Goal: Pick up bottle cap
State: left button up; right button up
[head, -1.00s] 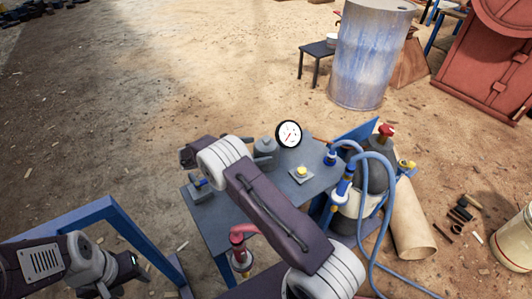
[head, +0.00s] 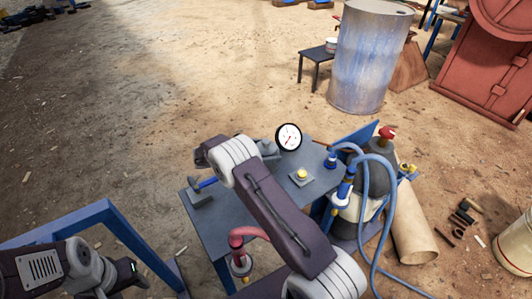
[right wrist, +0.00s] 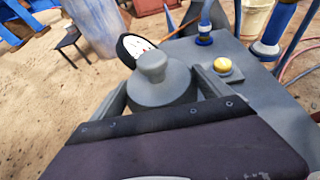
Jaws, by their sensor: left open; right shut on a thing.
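A grey, rounded cap with a knob on top, which I take to be the bottle cap (right wrist: 160,92), sits between the fingers of my right gripper (right wrist: 163,88) in the right wrist view. The gripper is shut on it, one finger on each side. In the head view my right gripper (head: 267,150) is over the back of the blue-grey table (head: 232,215), and my wrist hides most of the cap. I cannot tell whether the cap touches the table. My left gripper (head: 128,274) is open and empty at the lower left, apart from the table.
A round white gauge (head: 288,137) stands close by the cap. A blue frame (head: 130,232) is at left.

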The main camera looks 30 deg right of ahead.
aim_at(268, 141)
jog(key=r, duration=0.1)
jog(key=r+p, duration=0.1)
jog(key=r, duration=0.3)
jog(key=shift+s+d+p, duration=0.15)
jog(key=shift+s+p, duration=0.15)
jog(key=shift+p, duration=0.1)
jog(key=s+d+r+p, duration=0.2)
jog(key=s+d+r, duration=0.2)
jog(key=s, duration=0.6)
notch_tip(268, 141, up, 2)
jog(key=shift+d, duration=0.35)
